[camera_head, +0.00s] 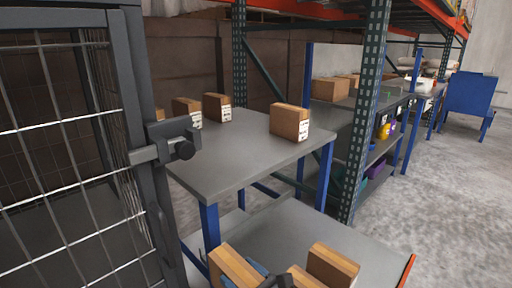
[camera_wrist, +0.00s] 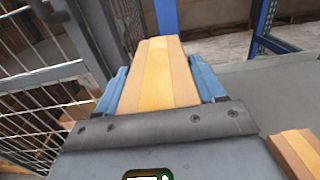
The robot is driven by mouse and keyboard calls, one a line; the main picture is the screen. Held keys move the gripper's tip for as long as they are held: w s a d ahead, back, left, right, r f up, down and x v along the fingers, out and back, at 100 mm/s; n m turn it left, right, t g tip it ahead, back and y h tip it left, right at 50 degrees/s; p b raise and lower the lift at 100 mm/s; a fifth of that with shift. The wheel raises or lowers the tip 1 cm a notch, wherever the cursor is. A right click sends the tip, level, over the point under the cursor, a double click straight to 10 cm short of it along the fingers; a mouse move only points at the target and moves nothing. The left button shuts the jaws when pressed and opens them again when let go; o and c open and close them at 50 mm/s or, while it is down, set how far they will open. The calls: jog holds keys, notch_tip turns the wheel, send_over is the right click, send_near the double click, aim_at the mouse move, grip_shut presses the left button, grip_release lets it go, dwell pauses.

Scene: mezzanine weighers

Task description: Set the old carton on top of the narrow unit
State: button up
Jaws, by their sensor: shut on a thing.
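My gripper (camera_wrist: 159,82) is shut on a brown carton (camera_wrist: 156,70), with a blue finger on each side of it in the wrist view. In the head view this appears to be the carton (camera_head: 235,266) at the bottom edge, with my gripper partly cut off beside it. A grey-topped table with blue legs (camera_head: 235,168) stands just beyond. Several cartons stand on it, one near its right corner (camera_head: 290,122) and others toward the back left (camera_head: 217,108). I cannot tell which piece of furniture is the narrow unit, nor the held carton's age.
A grey surface with an orange edge (camera_head: 375,262) lies low in front, with another carton (camera_head: 334,265) near my gripper. A dark mesh cage door with a latch (camera_head: 172,140) stands close at left. Rack uprights (camera_head: 363,110) rise behind the table. Concrete floor (camera_head: 450,190) is clear at right.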

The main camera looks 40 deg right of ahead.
notch_tip(320, 180, up, 22)
jog(key=p, duration=2)
jog(key=shift+f+p, duration=0.25)
jog(key=shift+p, duration=0.1)
jog(key=shift+r, duration=0.1)
